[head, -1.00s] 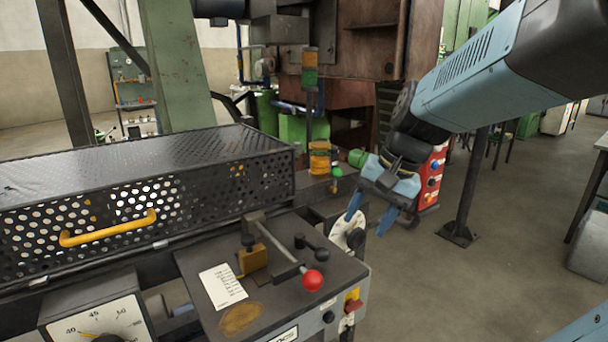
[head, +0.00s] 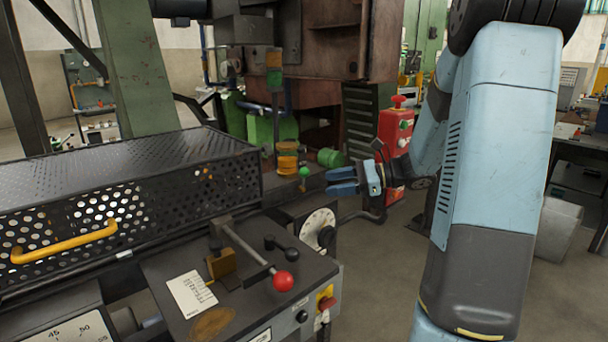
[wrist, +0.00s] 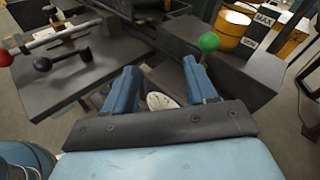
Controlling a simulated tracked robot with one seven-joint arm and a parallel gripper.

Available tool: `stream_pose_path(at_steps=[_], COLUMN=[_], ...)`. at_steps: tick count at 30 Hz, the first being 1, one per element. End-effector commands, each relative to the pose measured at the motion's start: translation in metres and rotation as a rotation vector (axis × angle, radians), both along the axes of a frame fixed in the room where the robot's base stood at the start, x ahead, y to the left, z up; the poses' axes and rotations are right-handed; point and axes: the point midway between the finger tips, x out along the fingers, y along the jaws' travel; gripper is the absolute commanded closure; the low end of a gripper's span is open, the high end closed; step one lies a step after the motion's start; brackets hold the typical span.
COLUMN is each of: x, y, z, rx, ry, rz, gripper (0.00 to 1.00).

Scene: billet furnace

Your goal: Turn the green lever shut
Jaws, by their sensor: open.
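The green lever shows as a green ball knob (head: 304,172) on a short stem beside the orange-and-black cylinder, at the back right of the machine. In the wrist view its green ball (wrist: 209,42) is just beyond the tip of my right finger. My gripper (head: 342,181) has blue fingers pointing left, towards the knob, and a gap shows between the knob and the fingertips. In the wrist view the two fingers (wrist: 160,75) are spread apart with nothing between them.
A red-knobbed lever (head: 284,281) and a small black lever (head: 283,246) stand on the machine's dark top. A white dial (head: 319,231) is below my gripper. A red button box (head: 394,130) stands behind my wrist. A perforated guard (head: 130,200) fills the left.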

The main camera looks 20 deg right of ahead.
Motion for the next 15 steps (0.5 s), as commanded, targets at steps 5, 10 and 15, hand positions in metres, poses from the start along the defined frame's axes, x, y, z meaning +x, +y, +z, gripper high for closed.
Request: stream_pose_path(at_steps=[5, 10, 15], x=[0.024, 0.033, 0.039], y=[-0.041, -0.057, -0.051], z=[-0.007, -0.009, -0.009], rx=[0.176, 0.251, 0.260], ry=[0.031, 0.039, 0.039], rz=[-0.122, -0.172, -0.176], gripper=[0.44, 0.44, 0.44])
